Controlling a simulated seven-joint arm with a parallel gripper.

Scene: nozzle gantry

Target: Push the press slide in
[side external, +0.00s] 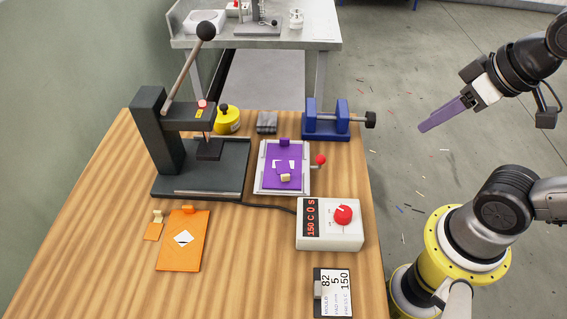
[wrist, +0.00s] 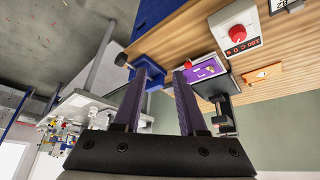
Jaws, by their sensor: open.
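The dark grey press (side external: 150,145) stands at the back left of the wooden table, with a long lever ending in a black ball (side external: 206,31). Its flat base (side external: 200,182) has light rails along its edges, and a dark block sits on it under the press head. I cannot tell for sure which part is the slide or how far in it is. My gripper (side external: 426,126) is open and empty, in the air right of the table and far from the press. In the wrist view its two purple fingers (wrist: 162,75) are apart, with the press (wrist: 220,95) partly hidden beyond them.
A purple plate in a light frame (side external: 257,180) with a red-knobbed handle (side external: 320,159), a blue vise (side external: 326,130) and a control box (side external: 330,238) lie between my gripper and the press. A yellow weight (side external: 227,122) stands close behind it. An orange plate (side external: 183,255) lies in front.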

